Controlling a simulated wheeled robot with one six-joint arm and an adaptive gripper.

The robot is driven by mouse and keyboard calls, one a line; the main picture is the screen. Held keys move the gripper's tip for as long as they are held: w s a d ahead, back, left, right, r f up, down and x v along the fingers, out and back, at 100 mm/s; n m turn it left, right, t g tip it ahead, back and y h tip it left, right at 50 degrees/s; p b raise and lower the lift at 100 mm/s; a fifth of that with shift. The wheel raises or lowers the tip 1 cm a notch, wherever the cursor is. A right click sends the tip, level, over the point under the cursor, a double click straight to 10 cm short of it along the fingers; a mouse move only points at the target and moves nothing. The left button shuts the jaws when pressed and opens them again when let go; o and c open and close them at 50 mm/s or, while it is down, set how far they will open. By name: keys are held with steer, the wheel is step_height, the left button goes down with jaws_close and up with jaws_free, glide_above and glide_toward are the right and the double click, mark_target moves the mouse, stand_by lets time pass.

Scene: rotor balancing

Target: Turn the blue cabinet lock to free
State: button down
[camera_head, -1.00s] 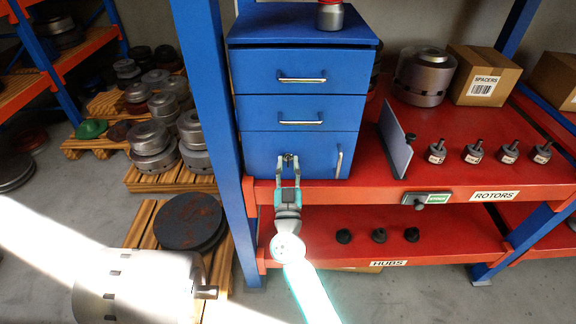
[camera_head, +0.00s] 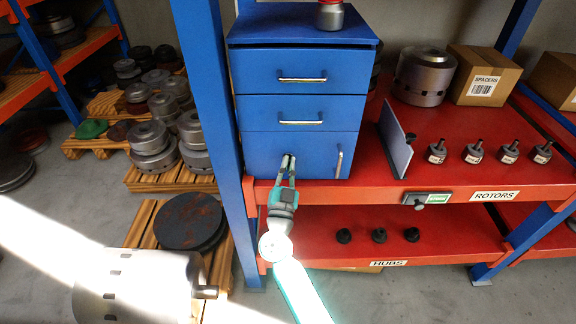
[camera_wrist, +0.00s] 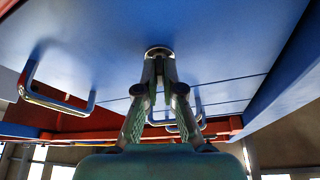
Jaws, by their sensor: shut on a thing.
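The blue cabinet (camera_head: 300,110) stands on the red shelf, with two drawers above a lower door that has a vertical handle (camera_head: 339,161). The lock shows in the wrist view as a round metal collar (camera_wrist: 159,53) on the blue door. My gripper (camera_head: 289,157) is at the upper left-middle of the lower door. In the wrist view my gripper (camera_wrist: 159,75) has its fingertips close together at the lock, shut on its key or knob. The fingers mostly hide the gripped part, so I cannot read the lock's position. The lower door looks closed.
A grey upright plate (camera_head: 396,140) and several small rotors (camera_head: 473,152) stand on the shelf to the right. Below is the hubs shelf (camera_head: 300,250) with 3 dark hubs. A blue post (camera_head: 212,120) rises close on the left.

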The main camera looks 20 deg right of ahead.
steer(key=m+g, duration=0.2)
steer(key=m, duration=0.3)
steer(key=m+g+h, duration=0.1)
steer(key=m+g, duration=0.1)
steer(key=m, duration=0.4)
steer(key=m+g+h, duration=0.1)
steer(key=m+g, duration=0.1)
steer(key=m, duration=0.3)
steer(key=shift+r+m, duration=0.1)
steer(key=shift+m, duration=0.2)
steer(key=c, duration=1.3)
jaws_free()
steer(key=v, duration=1.2)
steer(key=shift+r, duration=0.15)
